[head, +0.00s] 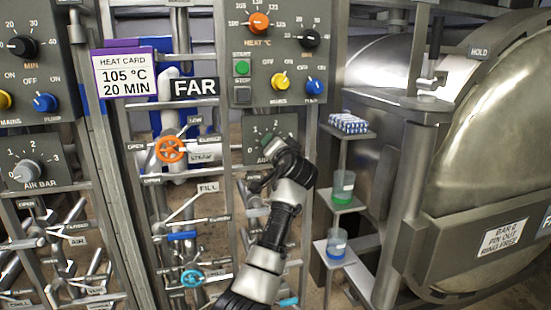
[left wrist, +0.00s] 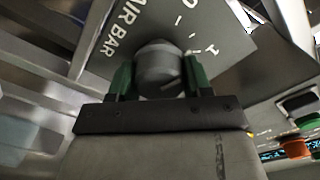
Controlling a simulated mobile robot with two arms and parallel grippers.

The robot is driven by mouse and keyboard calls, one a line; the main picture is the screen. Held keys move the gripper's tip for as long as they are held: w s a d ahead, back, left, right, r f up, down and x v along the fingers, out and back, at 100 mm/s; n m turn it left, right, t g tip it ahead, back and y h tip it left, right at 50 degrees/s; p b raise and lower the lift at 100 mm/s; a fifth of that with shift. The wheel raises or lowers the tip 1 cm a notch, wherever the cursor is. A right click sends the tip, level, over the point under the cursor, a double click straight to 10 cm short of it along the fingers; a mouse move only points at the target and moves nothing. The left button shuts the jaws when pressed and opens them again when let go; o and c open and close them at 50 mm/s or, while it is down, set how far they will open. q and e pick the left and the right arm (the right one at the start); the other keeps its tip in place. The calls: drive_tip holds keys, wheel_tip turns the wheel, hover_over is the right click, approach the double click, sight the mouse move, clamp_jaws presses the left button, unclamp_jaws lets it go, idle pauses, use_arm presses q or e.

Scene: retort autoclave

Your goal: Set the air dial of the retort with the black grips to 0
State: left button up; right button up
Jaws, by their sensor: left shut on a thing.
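The air dial (left wrist: 158,65) is a round grey knob on a dark panel lettered AIR BAR (left wrist: 120,32) in the left wrist view. The green fingers of my left gripper (left wrist: 159,82) are on either side of it and hold it. In the head view my left gripper (head: 272,148) is at the middle panel (head: 254,155), and its hand covers the dial and part of the scale. I cannot read which number the dial points to. A black grip (head: 437,32) stands on a lever by the big steel retort door (head: 500,130). My right gripper is not in view.
Another AIR BAR dial (head: 25,171) is at the left. Above the held dial is a control box (head: 243,60) with heat, minute, mains and pump knobs. Valve wheels, orange (head: 169,149) and teal (head: 192,278), sit left of my arm. Small shelves (head: 345,200) with cups are at the right.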

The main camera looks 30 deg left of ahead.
use_arm(q)
drive_tip(key=n+b, duration=0.2)
drive_tip(key=n, duration=0.1)
drive_tip(key=shift+f, duration=0.3)
drive_tip(key=shift+r+n+b, duration=0.15)
drive_tip(key=shift+n+b, duration=0.75)
drive_tip(key=shift+n, duration=0.5)
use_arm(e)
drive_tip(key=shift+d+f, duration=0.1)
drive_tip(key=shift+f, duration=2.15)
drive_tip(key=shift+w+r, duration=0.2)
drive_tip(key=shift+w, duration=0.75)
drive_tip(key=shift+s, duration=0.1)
use_arm(q)
drive_tip(key=o, duration=0.9)
drive_tip(key=shift+r, duration=0.1)
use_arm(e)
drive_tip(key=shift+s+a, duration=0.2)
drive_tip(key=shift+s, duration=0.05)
use_arm(q)
drive_tip(key=shift+s+d, duration=0.1)
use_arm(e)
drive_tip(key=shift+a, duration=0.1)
